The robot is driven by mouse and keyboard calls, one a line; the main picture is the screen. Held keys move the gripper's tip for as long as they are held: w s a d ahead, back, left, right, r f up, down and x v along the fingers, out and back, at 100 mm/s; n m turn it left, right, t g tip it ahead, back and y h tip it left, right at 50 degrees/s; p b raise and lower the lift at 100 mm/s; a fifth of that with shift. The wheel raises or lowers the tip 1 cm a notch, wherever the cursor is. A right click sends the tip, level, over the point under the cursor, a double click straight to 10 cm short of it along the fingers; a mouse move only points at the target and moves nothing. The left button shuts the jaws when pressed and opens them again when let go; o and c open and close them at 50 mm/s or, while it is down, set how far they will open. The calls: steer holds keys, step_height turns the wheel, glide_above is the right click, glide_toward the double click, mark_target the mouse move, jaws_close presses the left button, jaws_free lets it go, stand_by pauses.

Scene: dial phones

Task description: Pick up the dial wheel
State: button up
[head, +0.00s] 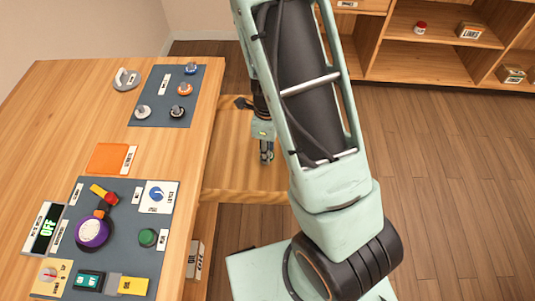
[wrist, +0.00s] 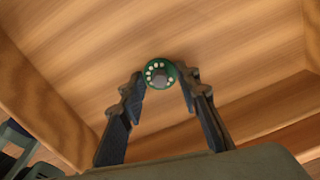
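The dial wheel (wrist: 160,74) is a small green disc with white dots and a grey hub. In the wrist view it sits between the tips of my gripper (wrist: 161,76), with a finger against each side. In the head view my gripper (head: 266,158) points down inside the open wooden drawer (head: 225,192), near its middle. The fingers look close together there, and the wheel cannot be made out. How far the wheel is from the drawer floor cannot be told.
Drawer walls surround my gripper; the wooden desk (head: 55,125) is left of it. On the desk are a panel with several knobs (head: 150,115), an orange pad (head: 111,158) and a control panel (head: 122,250). Shelves (head: 430,50) stand at the back right. Floor at right is clear.

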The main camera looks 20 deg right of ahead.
steer(key=shift+c, duration=1.1)
